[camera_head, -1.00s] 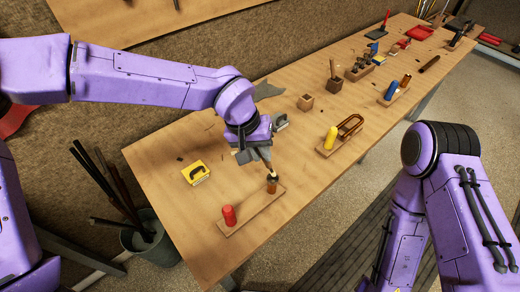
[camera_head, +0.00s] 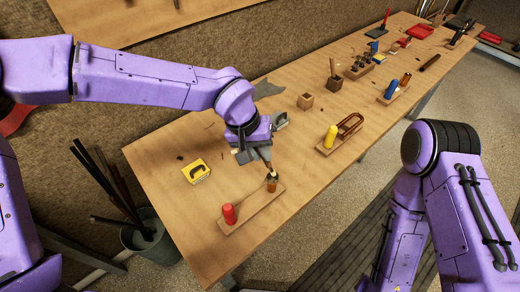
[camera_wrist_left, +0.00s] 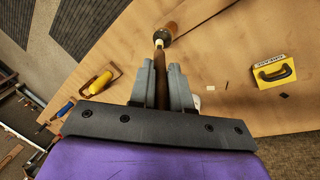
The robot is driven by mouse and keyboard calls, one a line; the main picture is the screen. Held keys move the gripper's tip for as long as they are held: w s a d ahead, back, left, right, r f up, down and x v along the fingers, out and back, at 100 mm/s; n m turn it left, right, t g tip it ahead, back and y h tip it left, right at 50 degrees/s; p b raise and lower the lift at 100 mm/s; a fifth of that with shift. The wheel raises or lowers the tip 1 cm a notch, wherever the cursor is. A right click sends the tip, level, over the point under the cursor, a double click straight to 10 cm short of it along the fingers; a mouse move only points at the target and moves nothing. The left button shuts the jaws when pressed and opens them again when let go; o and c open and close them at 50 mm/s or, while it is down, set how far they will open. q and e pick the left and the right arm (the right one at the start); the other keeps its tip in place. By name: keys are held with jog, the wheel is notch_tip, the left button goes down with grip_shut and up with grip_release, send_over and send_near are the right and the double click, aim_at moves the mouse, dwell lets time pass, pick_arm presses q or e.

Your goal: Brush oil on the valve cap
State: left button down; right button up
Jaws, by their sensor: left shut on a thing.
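My left gripper (camera_head: 262,158) is above the near part of the bench, its fingers pointing down. It is shut on a slim brown brush (camera_wrist_left: 161,75), whose handle runs between the fingers in the left wrist view. The brush's lower end meets the top of a small amber bottle (camera_head: 272,186); I cannot tell how deep it is in. The bottle stands at the right end of a narrow wooden board, and it also shows in the left wrist view (camera_wrist_left: 171,28). A red upright cylinder (camera_head: 229,214) stands at the board's left end. I cannot identify the valve cap for sure.
The wooden board (camera_head: 250,212) lies near the bench's front edge. A yellow box (camera_head: 196,173) with a dark handle-like mark lies to its left.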

pick_arm(q)
jog(key=shift+f+p, duration=0.1)
jog(key=shift+p, duration=0.3)
dwell(1.2)
notch_tip(320, 180, up, 5)
jog(key=p, duration=0.6)
notch_tip(320, 180, up, 2)
jog(key=shift+r+p, duration=0.15)
jog(key=shift+p, duration=1.1)
